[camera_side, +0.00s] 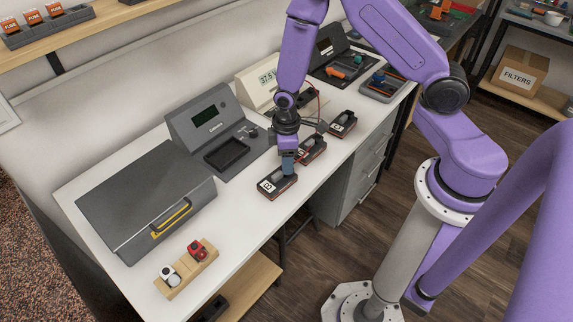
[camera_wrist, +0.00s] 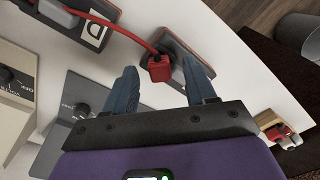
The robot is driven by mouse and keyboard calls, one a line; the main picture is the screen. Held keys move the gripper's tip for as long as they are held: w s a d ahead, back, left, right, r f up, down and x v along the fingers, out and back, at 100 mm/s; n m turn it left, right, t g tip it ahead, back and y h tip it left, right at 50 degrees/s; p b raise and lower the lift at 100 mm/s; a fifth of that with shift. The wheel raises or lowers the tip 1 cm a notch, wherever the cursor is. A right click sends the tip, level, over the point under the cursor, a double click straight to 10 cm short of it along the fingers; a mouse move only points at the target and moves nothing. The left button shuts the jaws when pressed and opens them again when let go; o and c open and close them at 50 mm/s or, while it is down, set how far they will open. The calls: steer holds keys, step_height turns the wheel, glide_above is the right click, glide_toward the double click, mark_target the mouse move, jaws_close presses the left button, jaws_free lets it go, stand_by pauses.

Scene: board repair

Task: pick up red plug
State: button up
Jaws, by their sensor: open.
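The red plug (camera_wrist: 158,69) is a small red block with a red cord, seen in the wrist view at a dark module (camera_wrist: 188,60) with red edging. My gripper (camera_wrist: 160,76) is open, with one blue finger on each side of the plug in that view. I cannot tell whether the fingers touch it. In the side view my gripper (camera_side: 288,165) points down over the front module (camera_side: 272,187) on the white bench. The plug itself is hidden there behind the fingers.
Two more modules (camera_side: 342,124) stand farther back along the bench edge. A grey tester (camera_side: 205,125) stands behind my gripper. A closed grey case (camera_side: 145,195) and a wooden block (camera_side: 178,275) with a red and a white piece are at left. Bare bench lies between.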

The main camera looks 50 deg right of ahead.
steer(key=shift+f, duration=0.25)
steer(key=shift+c, duration=0.3)
jaws_close()
steer(key=shift+r, duration=0.15)
